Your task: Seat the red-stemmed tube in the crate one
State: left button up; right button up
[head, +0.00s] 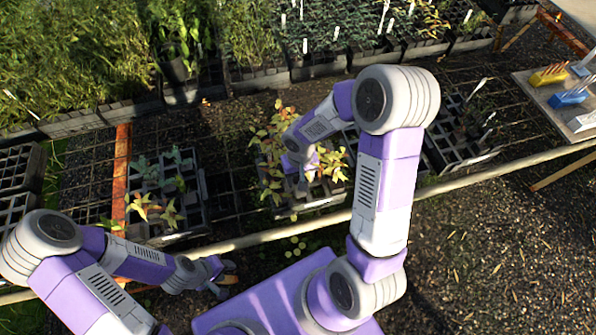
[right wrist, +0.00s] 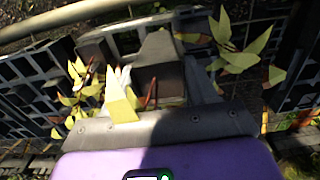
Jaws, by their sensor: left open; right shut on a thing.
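My right gripper (right wrist: 162,88) is shut on a dark tapered tube (right wrist: 160,52); a short red stem shows between the fingers, with pale yellow leaves beside it. In the head view this gripper is down among the leaves over the middle crate (head: 312,207), and the held tube is hard to make out. Black crate cells surround the tube in the right wrist view; I cannot tell how deep it sits. My left gripper (head: 222,280) is open and empty, low at the left. Another crate (head: 190,222) with leafy plants stands left of the middle one. I cannot read which is crate one.
A third black crate (head: 455,150) with few plants stands to the right. A pale rail (head: 470,180) runs along the bench front. Dense plant trays line the back.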

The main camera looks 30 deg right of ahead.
jog(key=shift+w+f+b, duration=0.1)
jog(key=shift+f+b, duration=0.3)
jog(key=shift+f, duration=0.45)
jog(key=shift+r, duration=0.1)
jog(key=shift+f+b, duration=0.3)
jog(key=shift+b, duration=0.1)
jog(key=shift+b, duration=0.3)
jog(key=shift+f+b, duration=4.65)
jog(key=shift+f, duration=0.05)
jog(key=shift+s+f+b, duration=0.2)
jog(key=shift+f+b, duration=0.15)
jog(key=shift+b, duration=0.05)
